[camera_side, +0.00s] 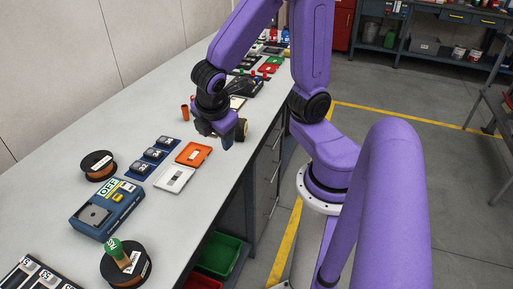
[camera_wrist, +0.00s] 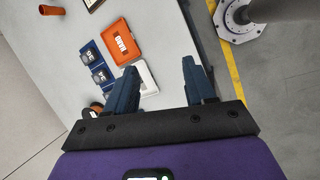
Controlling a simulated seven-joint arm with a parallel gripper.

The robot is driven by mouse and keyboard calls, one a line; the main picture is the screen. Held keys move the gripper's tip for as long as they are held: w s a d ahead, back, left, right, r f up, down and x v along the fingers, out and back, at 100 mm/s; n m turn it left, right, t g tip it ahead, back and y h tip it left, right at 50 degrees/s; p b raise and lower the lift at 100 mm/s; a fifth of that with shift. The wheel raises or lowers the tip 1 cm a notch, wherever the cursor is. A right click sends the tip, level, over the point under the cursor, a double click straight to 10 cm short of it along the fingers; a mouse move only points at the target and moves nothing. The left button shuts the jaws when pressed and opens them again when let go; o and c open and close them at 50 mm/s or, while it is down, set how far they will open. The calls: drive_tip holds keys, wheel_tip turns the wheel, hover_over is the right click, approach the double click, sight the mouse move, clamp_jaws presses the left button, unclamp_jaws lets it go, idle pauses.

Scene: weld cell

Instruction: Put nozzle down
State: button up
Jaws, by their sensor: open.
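My gripper (camera_wrist: 159,68) is open, with nothing between its two blue fingers in the wrist view. It is above the bench in the side view (camera_side: 228,138), to the right of the orange tray. I cannot tell surely which thing is the nozzle. A small orange-brown tube (camera_side: 185,113) stands on the bench left of my gripper, apart from it; it also shows at the top left of the wrist view (camera_wrist: 50,10). Several dark grey pieces sit on blue numbered holders (camera_side: 154,154) in a row. An orange tray (camera_side: 193,153) and a white tray (camera_side: 174,178) lie beside them.
On the grey bench (camera_side: 60,181) are a dark spool (camera_side: 99,165), a blue box marked OFF (camera_side: 106,209) and a green-topped piece (camera_side: 124,254) on another spool. More small items crowd the far end. Green (camera_side: 221,253) and red bins are under the front edge.

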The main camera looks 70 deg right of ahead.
drive_tip(key=s+a+r+m+g+y, duration=0.1)
drive_tip(key=s+a+y, duration=0.3)
drive_tip(key=s, duration=0.7)
drive_tip(key=shift+s+r+m+g+y, duration=0.3)
drive_tip(key=shift+r+g, duration=0.2)
